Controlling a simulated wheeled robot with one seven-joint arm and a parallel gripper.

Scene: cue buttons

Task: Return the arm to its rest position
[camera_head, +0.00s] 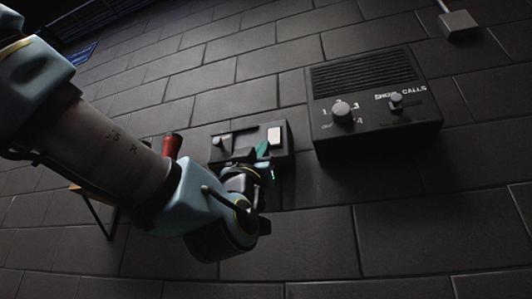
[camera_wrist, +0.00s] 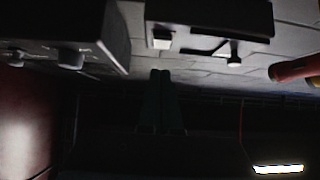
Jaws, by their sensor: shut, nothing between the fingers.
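My arm reaches in from the left in the head view, bent at the wrist. My gripper (camera_head: 264,160) is just in front of a small dark wall box (camera_head: 283,131), partly hiding its lower part. In the wrist view my gripper's dark fingers (camera_wrist: 160,76) are together, with nothing visible between them. They point toward the wall, beneath the small box (camera_wrist: 205,14) in that picture. I cannot tell how far the tips are from the wall.
A larger dark panel (camera_head: 373,132) with a grille, a round knob (camera_head: 342,112) and a small switch (camera_head: 396,101) is on the wall to the right. A red cylinder (camera_head: 171,145) is behind my arm; it also shows in the wrist view (camera_wrist: 292,70). The lower right wall is bare.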

